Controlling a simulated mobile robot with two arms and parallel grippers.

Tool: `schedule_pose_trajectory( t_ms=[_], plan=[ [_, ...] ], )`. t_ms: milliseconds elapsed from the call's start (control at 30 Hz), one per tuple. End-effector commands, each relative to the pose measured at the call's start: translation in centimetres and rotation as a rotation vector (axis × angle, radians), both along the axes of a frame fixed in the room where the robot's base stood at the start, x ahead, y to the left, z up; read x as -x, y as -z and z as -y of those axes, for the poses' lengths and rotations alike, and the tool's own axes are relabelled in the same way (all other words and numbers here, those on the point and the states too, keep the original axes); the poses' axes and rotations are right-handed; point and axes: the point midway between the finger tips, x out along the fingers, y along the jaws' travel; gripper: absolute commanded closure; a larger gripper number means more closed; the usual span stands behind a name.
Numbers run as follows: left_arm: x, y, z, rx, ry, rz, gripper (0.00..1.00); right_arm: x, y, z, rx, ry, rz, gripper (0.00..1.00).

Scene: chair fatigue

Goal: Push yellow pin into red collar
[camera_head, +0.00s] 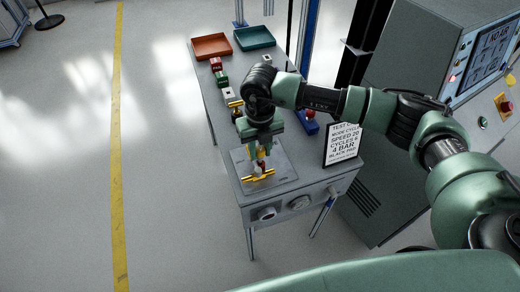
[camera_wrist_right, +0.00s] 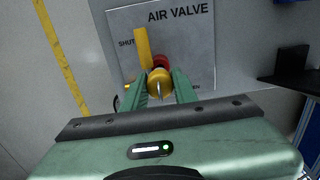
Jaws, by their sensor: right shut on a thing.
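My right gripper (camera_head: 259,150) reaches down from above over the grey valve plate on the table's front. In the right wrist view its two green fingers (camera_wrist_right: 160,90) are shut on the rounded yellow pin (camera_wrist_right: 159,79). The red collar (camera_wrist_right: 160,62) shows just behind the pin, partly hidden by it. I cannot tell how deep the pin sits in the collar. A yellow handle bar (camera_wrist_right: 143,48) lies beside the collar on the plate marked AIR VALVE (camera_wrist_right: 187,30); the bar also shows in the head view (camera_head: 258,176). My left gripper is not in view.
An orange tray (camera_head: 211,46) and a teal tray (camera_head: 254,38) stand at the table's back. Several small parts (camera_head: 222,78) line its left side. A sign (camera_head: 343,145) stands at the right, near a grey machine cabinet (camera_head: 400,60). Floor at left is clear.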

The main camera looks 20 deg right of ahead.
Motion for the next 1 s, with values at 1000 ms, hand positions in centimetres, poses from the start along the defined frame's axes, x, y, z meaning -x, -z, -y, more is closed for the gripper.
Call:
schedule_pose_trajectory(
  t_ms=[1000],
  plan=[
    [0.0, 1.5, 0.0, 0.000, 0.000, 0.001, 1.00, 0.0, 1.7, 0.0, 0.000, 0.000, 0.000, 0.64]
  ],
)
